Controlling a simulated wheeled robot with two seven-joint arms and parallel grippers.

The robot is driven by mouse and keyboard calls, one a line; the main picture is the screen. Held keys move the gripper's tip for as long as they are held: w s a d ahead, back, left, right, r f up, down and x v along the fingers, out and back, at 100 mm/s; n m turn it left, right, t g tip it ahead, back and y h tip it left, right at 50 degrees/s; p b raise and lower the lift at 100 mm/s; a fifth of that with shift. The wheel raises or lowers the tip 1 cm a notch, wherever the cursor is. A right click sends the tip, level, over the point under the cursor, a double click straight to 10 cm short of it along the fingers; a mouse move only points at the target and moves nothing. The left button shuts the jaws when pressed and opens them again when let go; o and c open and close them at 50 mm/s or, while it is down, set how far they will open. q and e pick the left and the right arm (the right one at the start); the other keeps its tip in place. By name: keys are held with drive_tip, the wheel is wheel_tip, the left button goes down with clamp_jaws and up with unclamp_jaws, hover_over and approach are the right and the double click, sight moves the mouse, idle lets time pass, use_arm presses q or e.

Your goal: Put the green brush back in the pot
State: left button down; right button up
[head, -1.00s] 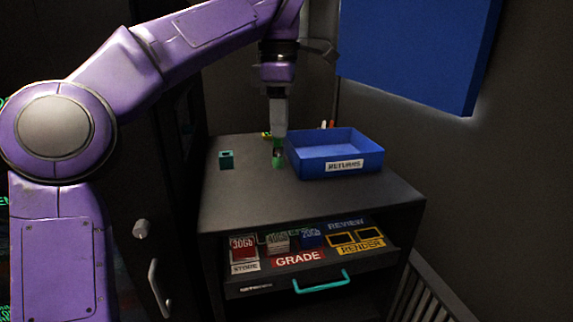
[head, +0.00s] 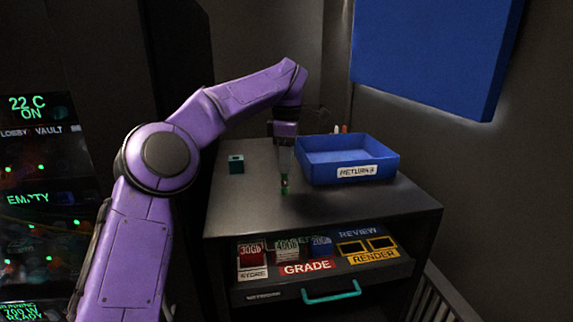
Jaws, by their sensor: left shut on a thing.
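My left gripper (head: 285,181) points down over the cabinet top, just left of the blue tray. It is shut on a small green thing, seemingly the green brush (head: 284,190), whose lower end is close to the dark top; I cannot tell whether it touches. A small teal block-like thing (head: 236,164) with a dark patch on its upper part stands to the left; I cannot tell whether it is the pot. White and orange-red tips (head: 341,129) show behind the tray, and whatever holds them is hidden. My right gripper is not in view.
The blue tray labelled RETURNS (head: 366,172) stands on the right of the cabinet top (head: 240,209). Below is an open drawer with colored cartridges and a teal handle (head: 331,293). A blue panel (head: 435,55) hangs at upper right. The front of the top is clear.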

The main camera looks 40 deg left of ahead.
use_arm(q)
drive_tip(key=shift+r, duration=0.1)
drive_tip(key=c, duration=1)
unclamp_jaws()
